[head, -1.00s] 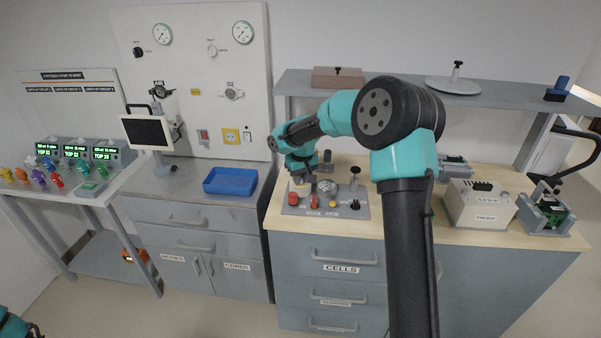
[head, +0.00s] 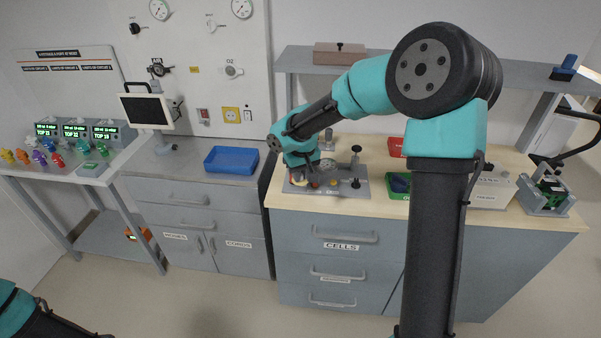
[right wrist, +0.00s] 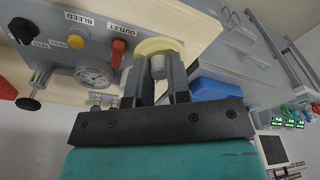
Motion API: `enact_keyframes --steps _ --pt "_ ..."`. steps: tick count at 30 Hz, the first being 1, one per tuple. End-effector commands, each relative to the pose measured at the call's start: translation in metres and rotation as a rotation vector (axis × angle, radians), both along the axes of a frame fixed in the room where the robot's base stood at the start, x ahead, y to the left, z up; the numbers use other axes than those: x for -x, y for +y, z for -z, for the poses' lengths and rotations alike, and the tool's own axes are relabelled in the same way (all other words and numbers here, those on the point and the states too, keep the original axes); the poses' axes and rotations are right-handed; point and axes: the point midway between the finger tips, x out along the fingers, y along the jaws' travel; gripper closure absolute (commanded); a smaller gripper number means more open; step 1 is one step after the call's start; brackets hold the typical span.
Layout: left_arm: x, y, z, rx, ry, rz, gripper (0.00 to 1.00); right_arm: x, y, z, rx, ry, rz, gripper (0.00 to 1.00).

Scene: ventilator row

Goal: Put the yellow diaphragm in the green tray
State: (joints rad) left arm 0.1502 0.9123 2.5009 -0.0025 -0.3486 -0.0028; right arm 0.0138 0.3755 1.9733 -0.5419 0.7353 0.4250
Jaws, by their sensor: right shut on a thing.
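The yellow diaphragm (right wrist: 160,46) shows in the right wrist view as a pale yellow ring between my right gripper's fingertips (right wrist: 159,68), with a whitish centre. My right gripper (head: 301,172) is shut on it at the left end of the grey valve panel (head: 345,184), beside the OUTLET label. I cannot tell whether the diaphragm still touches the panel. A green piece (head: 399,183), seemingly the green tray, lies on the wooden bench right of the panel, partly hidden by my right arm. My left gripper is out of view; only part of that arm shows at lower left.
The panel carries a gauge (right wrist: 94,72), a red lever (right wrist: 118,53) and knobs close to the gripper. A red tray (head: 395,147) lies behind the green piece. A blue tray (head: 231,160) sits on the left cabinet. A shelf (head: 310,60) spans the back.

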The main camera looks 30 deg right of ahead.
Motion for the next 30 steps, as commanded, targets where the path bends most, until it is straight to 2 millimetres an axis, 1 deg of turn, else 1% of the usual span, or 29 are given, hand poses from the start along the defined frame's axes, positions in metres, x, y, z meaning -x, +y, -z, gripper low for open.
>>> enact_keyframes --steps 11,14,16,20,23,24,26,27,29,30 --pt "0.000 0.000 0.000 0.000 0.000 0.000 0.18 0.000 -0.001 0.000 0.000 0.000 0.004 1.00" --pt "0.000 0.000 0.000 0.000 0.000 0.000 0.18 0.003 -0.007 0.001 -0.002 0.001 0.031 1.00" --pt "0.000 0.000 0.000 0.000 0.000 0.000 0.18 0.007 -0.017 0.002 -0.004 0.003 0.072 1.00" --pt "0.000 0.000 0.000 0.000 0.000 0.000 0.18 0.020 -0.046 0.005 -0.010 0.008 0.205 1.00" --pt "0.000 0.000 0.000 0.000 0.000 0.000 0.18 0.036 -0.076 0.009 -0.015 0.013 0.351 1.00" --pt "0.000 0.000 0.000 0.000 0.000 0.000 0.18 0.044 -0.089 0.011 -0.017 0.015 0.415 1.00" --pt "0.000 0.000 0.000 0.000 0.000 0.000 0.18 0.056 -0.109 0.013 -0.020 0.018 0.514 1.00" --pt "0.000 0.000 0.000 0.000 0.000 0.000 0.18 0.065 -0.121 0.014 -0.021 0.019 0.582 1.00" --pt "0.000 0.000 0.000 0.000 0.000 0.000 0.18 0.078 -0.139 0.016 -0.022 0.022 0.680 1.00" --pt "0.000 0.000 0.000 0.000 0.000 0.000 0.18 0.088 -0.151 0.017 -0.024 0.022 0.748 1.00"
